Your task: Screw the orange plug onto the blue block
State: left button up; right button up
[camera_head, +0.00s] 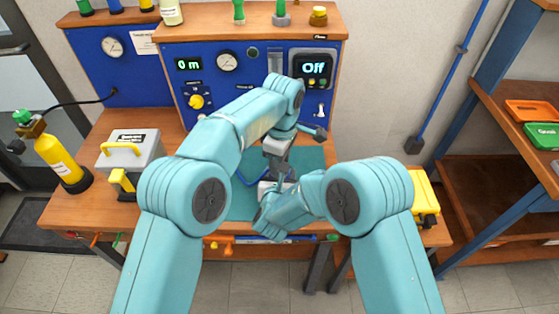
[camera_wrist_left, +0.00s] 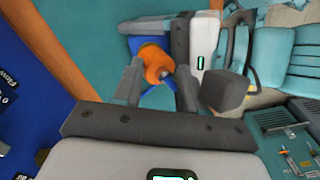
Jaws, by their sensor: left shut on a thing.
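In the left wrist view the orange plug (camera_wrist_left: 156,62) sits between the two grey fingers of my left gripper (camera_wrist_left: 160,84), which is shut on it. A blue block (camera_wrist_left: 140,44) shows right behind the plug; whether the two touch I cannot tell. In the head view my left gripper (camera_head: 277,163) points down over the mat, just above my right gripper (camera_head: 272,188). The plug is hidden there.
The green mat (camera_head: 312,156) lies on the wooden bench (camera_head: 75,207). A blue test panel (camera_head: 262,60) stands behind, its display reading "Off". A grey case (camera_head: 131,150) is at the left, a yellow case (camera_head: 424,192) at the right. My two arms are close together.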

pick_arm(q)
jog(key=shift+s+d+r, duration=0.1)
jog(key=shift+d+r, duration=0.1)
jog(key=shift+r, duration=0.5)
jog(key=shift+s+d+r, duration=0.1)
jog(key=shift+d+r, duration=0.05)
jog(key=shift+r, duration=0.5)
jog(key=shift+s+d+r, duration=0.1)
jog(key=shift+d+r, duration=0.1)
jog(key=shift+r, duration=0.5)
jog(key=shift+c, duration=0.6)
jog(key=o, duration=0.3)
jog(key=shift+w+a, duration=0.1)
jog(key=o, duration=0.3)
jog(key=shift+w+r, duration=0.15)
jog(key=shift+r, duration=0.1)
jog(key=shift+o, duration=0.2)
jog(key=m, duration=0.4)
jog(key=w+r+m, duration=0.1)
jog(key=m, duration=0.3)
jog(key=a+m, duration=0.1)
jog(key=m, duration=0.3)
jog(key=shift+w+r+m+t+h, duration=0.15)
jog(key=shift+m+t+h, duration=0.15)
jog(key=shift+h, duration=0.1)
jog(key=m, duration=0.3)
jog(key=a+m, duration=0.1)
jog(key=m, duration=0.1)
jog(key=shift+f, duration=0.35)
jog(key=shift+f, duration=0.1)
